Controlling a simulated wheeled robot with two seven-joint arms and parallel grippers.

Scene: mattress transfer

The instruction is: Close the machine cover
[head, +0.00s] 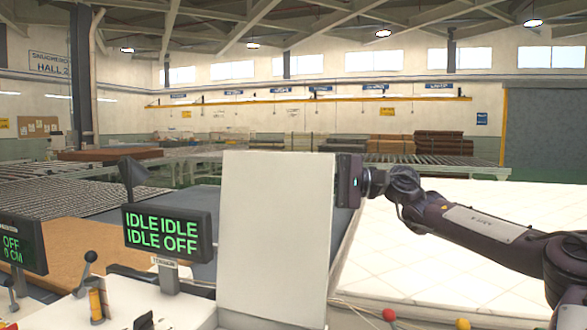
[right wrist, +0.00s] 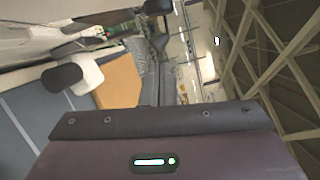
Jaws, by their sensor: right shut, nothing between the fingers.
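The machine cover is a large pale panel (head: 275,235) standing upright in the middle of the head view. The machine's white control body (head: 165,305) is at its lower left, with a dark display (head: 168,232) reading IDLE and OFF in green. My right arm reaches in from the right, and my right gripper (head: 350,180) is at the panel's upper right edge. It is shut with nothing between its fingers; I cannot tell whether it touches the panel. In the right wrist view a dark gripper body fills the bottom, and the fingertips are not clear. My left gripper is not in view.
A second display (head: 22,243) and a lever (head: 85,272) stand at the left. A white quilted mattress surface (head: 460,240) lies behind my right arm. Red (head: 389,314) and yellow (head: 462,324) knobs are at the bottom. Roller conveyors (head: 70,195) lie further back.

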